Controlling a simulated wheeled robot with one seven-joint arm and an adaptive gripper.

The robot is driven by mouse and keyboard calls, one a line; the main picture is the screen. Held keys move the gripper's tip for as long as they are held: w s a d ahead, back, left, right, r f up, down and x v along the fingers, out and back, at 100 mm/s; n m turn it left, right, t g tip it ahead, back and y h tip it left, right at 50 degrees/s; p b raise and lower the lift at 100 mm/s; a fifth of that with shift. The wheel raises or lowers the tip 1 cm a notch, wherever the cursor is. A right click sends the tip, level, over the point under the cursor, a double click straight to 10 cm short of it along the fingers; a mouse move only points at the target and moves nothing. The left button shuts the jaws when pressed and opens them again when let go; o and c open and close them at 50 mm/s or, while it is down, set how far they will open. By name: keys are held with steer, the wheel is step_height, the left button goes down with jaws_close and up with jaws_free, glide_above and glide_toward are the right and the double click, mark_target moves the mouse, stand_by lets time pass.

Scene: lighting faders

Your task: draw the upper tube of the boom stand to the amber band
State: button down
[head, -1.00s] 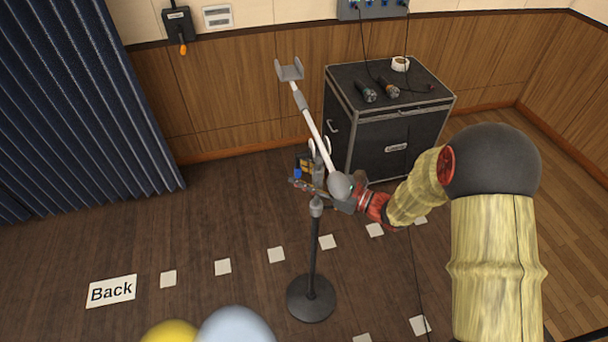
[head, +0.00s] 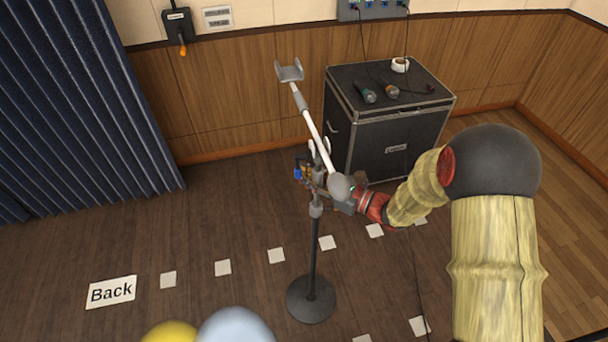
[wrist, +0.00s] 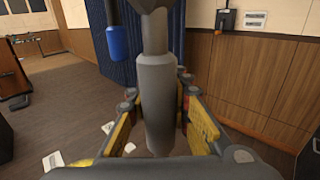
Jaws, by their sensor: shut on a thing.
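The boom stand has a round black base (head: 311,299) and a dark lower tube (head: 314,250) with a grey collar (head: 316,208). In the wrist view its upper tube (wrist: 160,110) is a thick grey upright piece with a narrower neck above. My gripper (wrist: 160,125) is shut on it, with a yellow-padded finger on each side. In the head view the gripper is above the collar, partly hidden by the boom's grey end (head: 340,186). The pale boom (head: 318,135) slants up left to a grey cradle (head: 290,73). I cannot make out the amber band.
A blue knob (wrist: 118,43) hangs close to the gripper. A black case (head: 385,140) with microphones and tape stands behind right. A dark blue curtain (head: 80,100) hangs at left. Pale floor squares and a "Back" card (head: 111,291) lie around the stand.

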stand_by(0.4)
step_height(320, 180, up, 30)
steer(key=p, duration=1.8)
steer(key=shift+f, duration=0.25)
steer(key=c, duration=1.7)
jaws_free()
steer(key=shift+f, duration=0.2)
steer(key=shift+o, duration=0.4)
steer(key=v, duration=1.2)
